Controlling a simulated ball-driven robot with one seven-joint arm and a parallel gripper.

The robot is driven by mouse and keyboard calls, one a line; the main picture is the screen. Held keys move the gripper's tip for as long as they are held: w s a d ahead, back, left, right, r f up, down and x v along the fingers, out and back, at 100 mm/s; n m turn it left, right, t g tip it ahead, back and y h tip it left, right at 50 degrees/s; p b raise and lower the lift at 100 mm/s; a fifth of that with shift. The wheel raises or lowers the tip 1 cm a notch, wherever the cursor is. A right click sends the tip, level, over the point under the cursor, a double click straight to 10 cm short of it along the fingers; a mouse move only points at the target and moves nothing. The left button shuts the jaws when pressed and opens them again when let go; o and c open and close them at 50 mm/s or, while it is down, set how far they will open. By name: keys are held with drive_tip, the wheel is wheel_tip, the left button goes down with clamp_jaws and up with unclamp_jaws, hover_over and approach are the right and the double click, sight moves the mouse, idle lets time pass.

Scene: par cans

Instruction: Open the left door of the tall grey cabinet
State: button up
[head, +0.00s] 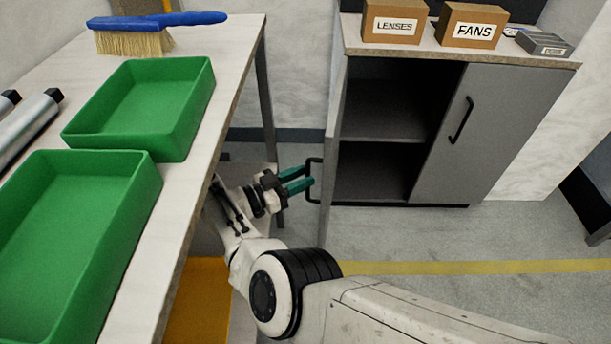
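The grey cabinet (440,203) stands at the back right. Its left door (331,150) is swung wide open towards me and shows almost edge-on. The door's black handle (320,160) sticks out to the left. Its right door (480,130) is closed and has its own black handle (461,120). My gripper (309,175) has teal fingers, with a visible gap between them. Their tips are at the left door's handle. I cannot tell whether they touch its bar.
A worktable (225,85) on the left holds green trays (135,150), a blue brush (165,22) and metal cylinders (28,125). Its edge and leg are close to my arm. Boxes (472,27) stand on the cabinet top. The floor in front of the cabinet is clear.

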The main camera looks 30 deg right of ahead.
drive_tip(key=a+b, duration=0.3)
drive_tip(key=a, duration=0.6)
drive_tip(key=shift+w+b, duration=0.2)
drive_tip(key=shift+b, duration=0.2)
drive_tip(key=shift+s+f, duration=0.1)
